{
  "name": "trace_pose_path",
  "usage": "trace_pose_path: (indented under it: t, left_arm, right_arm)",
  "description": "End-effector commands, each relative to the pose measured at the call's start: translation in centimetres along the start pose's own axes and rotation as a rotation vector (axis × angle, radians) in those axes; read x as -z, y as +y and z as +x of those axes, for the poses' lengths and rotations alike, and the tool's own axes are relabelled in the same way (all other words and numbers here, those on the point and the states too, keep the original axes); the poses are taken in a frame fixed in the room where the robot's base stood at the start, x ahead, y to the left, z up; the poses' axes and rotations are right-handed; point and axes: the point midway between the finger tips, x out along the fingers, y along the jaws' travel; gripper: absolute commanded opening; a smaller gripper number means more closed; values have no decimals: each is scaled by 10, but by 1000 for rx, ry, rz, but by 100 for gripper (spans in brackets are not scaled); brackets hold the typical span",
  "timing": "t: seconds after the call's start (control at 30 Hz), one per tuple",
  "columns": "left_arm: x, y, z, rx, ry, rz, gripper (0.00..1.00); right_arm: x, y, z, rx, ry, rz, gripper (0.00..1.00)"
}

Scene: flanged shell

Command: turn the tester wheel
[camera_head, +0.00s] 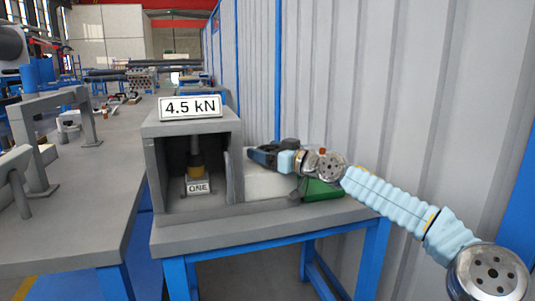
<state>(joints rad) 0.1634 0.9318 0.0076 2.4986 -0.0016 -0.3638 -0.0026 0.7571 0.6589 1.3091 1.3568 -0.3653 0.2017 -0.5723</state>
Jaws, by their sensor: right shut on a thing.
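The tester (163,136) is a grey box with an open front and a "4.5 kN" sign (190,107) on top. Inside, a dark and brass-coloured piston (196,165) stands above a block marked "ONE" (199,187). My right gripper (262,154) reaches in from the right and is shut at the tester's right side. The gripper and wrist hide what it holds, and I cannot make out the wheel's shape; its place fits the tester wheel. My left gripper is not in view.
The tester stands on a grey-topped bench (270,227) with blue legs. A white block (268,182) and a green thing (321,190) lie below my right wrist. A corrugated wall (400,100) stands close behind. A longer grey table (85,195) with metal frames is at left.

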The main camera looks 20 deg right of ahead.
Motion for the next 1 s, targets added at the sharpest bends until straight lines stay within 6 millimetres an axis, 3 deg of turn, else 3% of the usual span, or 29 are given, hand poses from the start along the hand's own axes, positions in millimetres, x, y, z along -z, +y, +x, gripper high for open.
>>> trace_pose_path:
  t: [0.03,0.13,0.47,1.0]
  left_arm:
    - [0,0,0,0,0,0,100]
    - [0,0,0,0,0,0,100]
    - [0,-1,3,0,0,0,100]
    - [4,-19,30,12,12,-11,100]
  right_arm:
    - [-3,-1,0,3,-6,0,84]
    - [-2,-1,0,2,-5,0,99]
    - [-2,0,-6,-1,-3,0,100]
    - [-5,1,-112,-3,-4,0,100]
